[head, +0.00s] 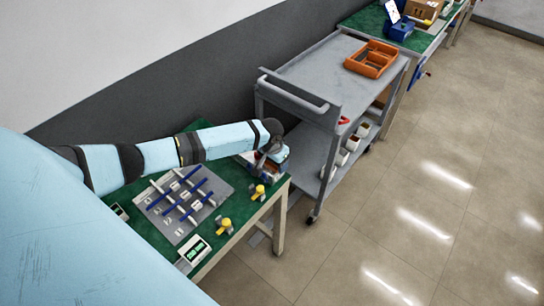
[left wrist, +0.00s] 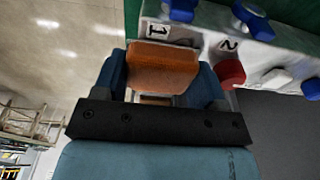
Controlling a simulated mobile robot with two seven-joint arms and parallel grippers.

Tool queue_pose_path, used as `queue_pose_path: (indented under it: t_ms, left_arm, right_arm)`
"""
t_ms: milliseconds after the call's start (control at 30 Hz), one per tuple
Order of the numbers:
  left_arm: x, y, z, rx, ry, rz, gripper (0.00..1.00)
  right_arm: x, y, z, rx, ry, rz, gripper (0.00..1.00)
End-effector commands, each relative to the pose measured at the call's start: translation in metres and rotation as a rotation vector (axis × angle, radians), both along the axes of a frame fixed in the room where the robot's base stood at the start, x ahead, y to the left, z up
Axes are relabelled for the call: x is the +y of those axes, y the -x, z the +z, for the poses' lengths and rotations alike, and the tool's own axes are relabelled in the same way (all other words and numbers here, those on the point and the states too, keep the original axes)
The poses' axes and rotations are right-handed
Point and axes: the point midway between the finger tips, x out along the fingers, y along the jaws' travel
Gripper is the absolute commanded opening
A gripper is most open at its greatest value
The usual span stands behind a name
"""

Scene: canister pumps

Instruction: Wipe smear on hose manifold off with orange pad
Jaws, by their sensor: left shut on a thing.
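My left gripper (head: 266,158) is at the far right corner of the green bench, over the hose manifold (head: 282,156), which it partly hides. In the left wrist view my left gripper (left wrist: 163,85) has its blue fingers shut on the orange pad (left wrist: 162,66). The manifold (left wrist: 197,40) there is a pale body with labels 1 and 2, blue knobs, a red knob and a white knob. The pad's far edge lies just by label 1; I cannot tell whether it touches. No smear can be made out. My right gripper is not in view.
The green bench (head: 236,206) holds a grey board (head: 160,214) with blue bars, two yellow-topped fittings (head: 224,226) and a device with a green display (head: 194,252). A grey cart (head: 318,68) with an orange tray (head: 371,59) stands beyond. The floor at right is clear.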

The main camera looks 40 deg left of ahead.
Motion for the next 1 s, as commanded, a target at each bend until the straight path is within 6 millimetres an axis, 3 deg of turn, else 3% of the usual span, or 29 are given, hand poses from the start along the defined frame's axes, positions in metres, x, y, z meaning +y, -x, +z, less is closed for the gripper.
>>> queue_pose_path:
  t_ms: [200,533,1000]
  left_arm:
    - [-0.011,0.002,-0.002,0.002,0.002,-0.002,0.46]
    - [-0.012,0.003,-0.003,0.004,0.001,-0.001,0.46]
    - [0.009,0.002,-0.001,0.006,-0.002,0.001,0.46]
  right_arm:
    - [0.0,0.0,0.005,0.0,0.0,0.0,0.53]
    - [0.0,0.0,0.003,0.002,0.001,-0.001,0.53]
    - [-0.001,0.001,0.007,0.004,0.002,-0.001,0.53]
